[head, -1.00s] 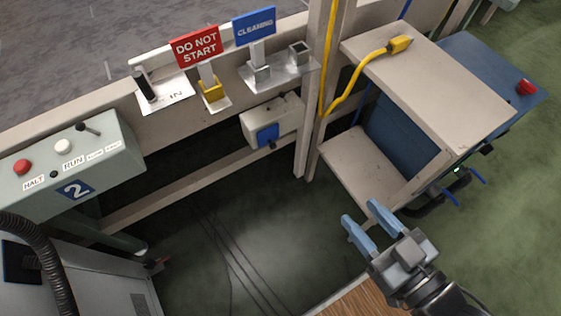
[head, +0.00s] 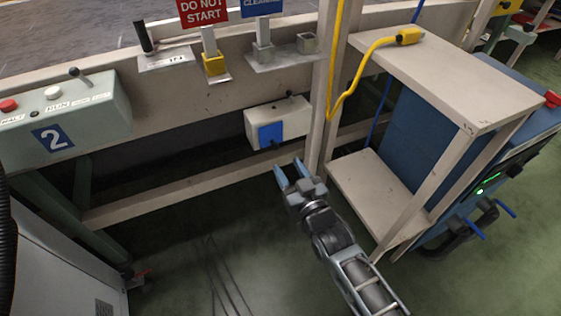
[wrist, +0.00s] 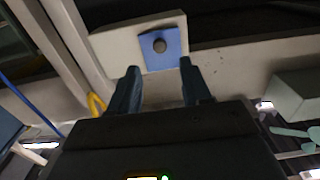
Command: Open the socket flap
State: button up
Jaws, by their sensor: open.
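The socket box (head: 292,118) is a pale box on the frame, beside the upright post. Its blue flap (head: 270,135) covers part of the front and looks shut, with a small dark knob (head: 275,143) near its lower right. In the wrist view the blue flap (wrist: 172,60) and its round knob (wrist: 159,46) show just beyond my fingertips, between them. My gripper (head: 291,171) is open and empty, below and a little right of the flap in the head view. It appears apart from the flap.
The upright post (head: 325,100) stands close to the right of the box. A shelf unit (head: 375,190) with a yellow plug (head: 408,36) on top is right of my arm. A lower rail (head: 180,192) runs below the box. The control box (head: 95,115) is at left.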

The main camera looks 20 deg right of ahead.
aim_at(276, 148)
jog(key=shift+w+b, duration=0.85)
jog(key=shift+w, duration=3.15)
jog(key=shift+c, duration=0.2)
grip_shut()
